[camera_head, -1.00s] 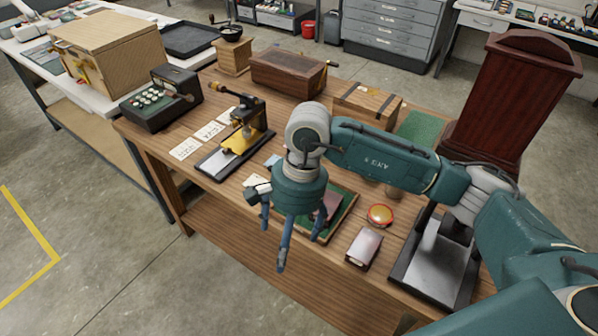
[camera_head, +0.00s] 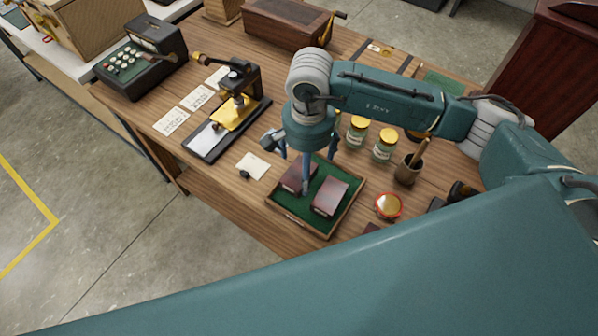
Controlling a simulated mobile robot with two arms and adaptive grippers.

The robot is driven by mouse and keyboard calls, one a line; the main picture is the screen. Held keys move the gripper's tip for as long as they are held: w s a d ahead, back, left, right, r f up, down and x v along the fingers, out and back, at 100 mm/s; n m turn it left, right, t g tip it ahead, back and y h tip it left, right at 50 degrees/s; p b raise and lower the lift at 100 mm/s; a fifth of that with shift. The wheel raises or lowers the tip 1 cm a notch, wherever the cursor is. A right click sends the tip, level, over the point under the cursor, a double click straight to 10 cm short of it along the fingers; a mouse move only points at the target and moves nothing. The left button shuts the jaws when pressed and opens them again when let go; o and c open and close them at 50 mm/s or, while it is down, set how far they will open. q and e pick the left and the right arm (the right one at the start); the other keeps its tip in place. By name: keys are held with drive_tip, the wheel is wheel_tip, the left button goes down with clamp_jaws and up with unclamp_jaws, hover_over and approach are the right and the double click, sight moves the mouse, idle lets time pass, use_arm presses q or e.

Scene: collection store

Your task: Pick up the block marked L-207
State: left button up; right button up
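Two dark red-brown blocks lie in a shallow green-lined wooden tray (camera_head: 288,216): a left block (camera_head: 293,177) and a right block (camera_head: 330,196). No L-207 mark is legible on either. A sliver of another dark reddish block (camera_head: 371,228) shows on the table right of the tray, mostly hidden by my teal arm. My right gripper (camera_head: 304,165) points down over the tray's back left part, fingers spread, with nothing seen between them. One finger overlaps the left block in the picture; contact cannot be told. My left gripper is not in view.
Yellow-lidded jars (camera_head: 384,145), a brush cup (camera_head: 407,170) and a red-rimmed round tin (camera_head: 388,206) stand right of the tray. A brass-and-black press (camera_head: 235,112), cards (camera_head: 172,121) and a paper tag (camera_head: 253,166) are left. My arm covers the front right.

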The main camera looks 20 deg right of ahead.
sight(299, 177)
drive_tip(key=f+p, duration=0.2)
drive_tip(key=f, duration=0.2)
drive_tip(key=shift+w+a+f+p, duration=0.15)
drive_tip(key=shift+w+a+p, duration=0.15)
drive_tip(key=shift+p, duration=0.1)
drive_tip(key=shift+f, duration=0.55)
drive_tip(key=c, duration=1.4)
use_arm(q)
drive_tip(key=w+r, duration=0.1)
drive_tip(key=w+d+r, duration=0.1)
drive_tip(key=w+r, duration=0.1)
use_arm(e)
drive_tip(key=shift+o, duration=0.2)
